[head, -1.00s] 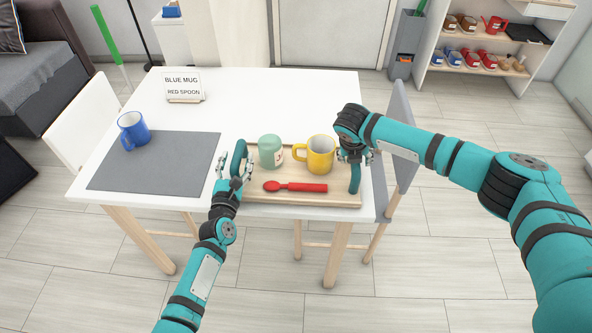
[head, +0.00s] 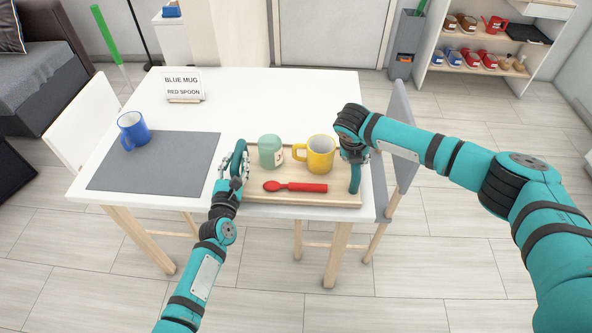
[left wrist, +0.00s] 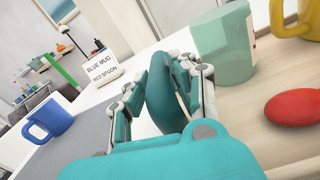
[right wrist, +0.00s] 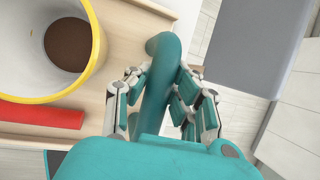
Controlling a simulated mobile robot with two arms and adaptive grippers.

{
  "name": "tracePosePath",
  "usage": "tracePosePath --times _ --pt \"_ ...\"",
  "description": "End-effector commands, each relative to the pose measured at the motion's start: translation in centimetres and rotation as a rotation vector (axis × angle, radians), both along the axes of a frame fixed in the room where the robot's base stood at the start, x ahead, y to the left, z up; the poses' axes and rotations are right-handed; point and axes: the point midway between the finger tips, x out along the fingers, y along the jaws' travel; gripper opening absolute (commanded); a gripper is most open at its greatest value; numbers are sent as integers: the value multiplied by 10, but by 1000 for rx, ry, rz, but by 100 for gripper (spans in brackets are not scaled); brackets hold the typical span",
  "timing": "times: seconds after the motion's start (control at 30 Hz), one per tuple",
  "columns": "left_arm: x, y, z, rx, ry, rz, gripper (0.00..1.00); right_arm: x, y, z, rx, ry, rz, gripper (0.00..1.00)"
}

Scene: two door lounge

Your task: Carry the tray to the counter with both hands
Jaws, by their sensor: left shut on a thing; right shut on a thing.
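The wooden tray (head: 300,200) lies on the white table near its front edge. It bears a green cup-like container (head: 271,151), a yellow mug (head: 320,154) and a red spoon (head: 295,187). The mug holds something brown, as the right wrist view shows (right wrist: 90,70). My left gripper (head: 236,170) is shut on the tray's left teal handle, seen between the fingers in the left wrist view (left wrist: 168,95). My right gripper (right wrist: 158,95) is shut on the right teal handle (right wrist: 163,50). In the head view my right arm partly hides that grip.
A sign (head: 183,86) reading "BLUE MUG, RED SPOON" stands behind. A grey chair (head: 402,140) is at the table's right. A shelf (head: 490,60) with mugs stands at the back right.

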Motion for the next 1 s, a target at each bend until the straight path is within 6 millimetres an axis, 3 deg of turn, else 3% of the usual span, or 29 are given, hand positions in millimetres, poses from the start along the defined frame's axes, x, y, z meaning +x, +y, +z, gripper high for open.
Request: tracePosePath --times 0.6,1.0 --pt "1 0 48 1 -3 -1 0 1 1 47 1 -2 4 0" --pt "1 -1 52 1 -3 -1 0 0 2 51 1 -1 5 0"
